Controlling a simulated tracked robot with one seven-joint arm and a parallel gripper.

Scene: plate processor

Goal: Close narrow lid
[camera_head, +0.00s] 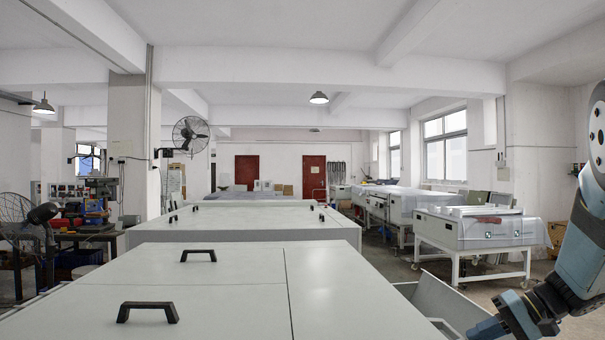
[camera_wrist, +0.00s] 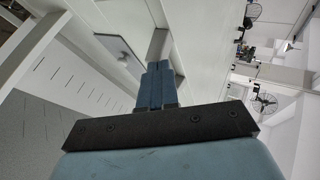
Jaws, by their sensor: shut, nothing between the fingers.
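The plate processor in front of me has a pale grey-white top (camera_head: 350,290) with black handles on its closed lids. A narrow pale panel (camera_head: 445,303), which looks like the narrow lid, stands open and tilted outward along the right side. My blue gripper (camera_head: 478,332) is at the lower right, close to this panel; I cannot tell whether they touch. In the wrist view my gripper (camera_wrist: 160,72) has its two blue fingers together with nothing between them. Their tips are close to pale machine panels and edges. Part of the narrow lid is cut off by the head view's lower edge.
Another white unit (camera_head: 250,222) stands behind the processor. A wheeled white table (camera_head: 478,232) stands to the right, with open floor around it. A dark fan (camera_head: 30,225) and workbench are at the left. A slotted grey surface (camera_wrist: 60,80) shows in the wrist view.

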